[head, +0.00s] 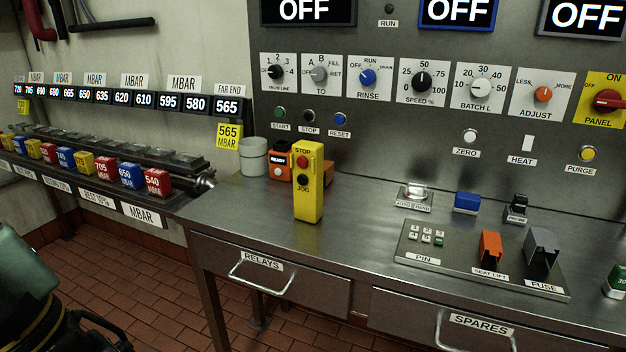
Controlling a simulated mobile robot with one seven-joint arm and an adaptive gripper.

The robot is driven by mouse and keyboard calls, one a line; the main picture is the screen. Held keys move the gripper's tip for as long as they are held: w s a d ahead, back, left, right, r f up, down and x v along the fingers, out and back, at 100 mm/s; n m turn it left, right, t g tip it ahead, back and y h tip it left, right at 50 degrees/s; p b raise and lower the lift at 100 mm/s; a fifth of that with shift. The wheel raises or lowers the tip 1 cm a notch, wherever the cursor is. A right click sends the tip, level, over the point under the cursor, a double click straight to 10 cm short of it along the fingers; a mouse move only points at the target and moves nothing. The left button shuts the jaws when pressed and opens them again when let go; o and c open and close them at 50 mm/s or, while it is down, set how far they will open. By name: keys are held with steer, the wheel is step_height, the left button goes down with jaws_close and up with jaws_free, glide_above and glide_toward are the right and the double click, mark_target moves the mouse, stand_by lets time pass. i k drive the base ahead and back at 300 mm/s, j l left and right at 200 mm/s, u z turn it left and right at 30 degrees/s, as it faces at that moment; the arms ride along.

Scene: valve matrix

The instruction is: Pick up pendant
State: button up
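The pendant (308,183) is a yellow upright box on the steel bench, left of the middle of the head view. It has a red button marked STOP at its top and a dark button marked JOG below. It stands in front of an orange box marked READY (281,161) and partly overlaps it in the view. No gripper fingers show in the head view. A dark green and black part at the lower left edge may be my arm, but I cannot tell.
The steel bench (350,245) is clear just right of the pendant. A grey cup (253,157) stands behind it to the left. A plate with switches (470,268) lies to the right. Drawer handles (262,285) jut from the front. A knob panel (420,120) rises behind.

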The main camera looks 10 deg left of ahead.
mark_target(308, 198)
steer(key=i+l, duration=0.45)
steer(key=u, duration=0.45)
steer(key=l+u, duration=0.15)
steer(key=u, duration=0.3)
steer(key=l+u, duration=0.15)
steer(key=u, duration=0.3)
steer(key=l+u, duration=0.1)
steer(key=u, duration=0.35)
steer(key=i, duration=0.05)
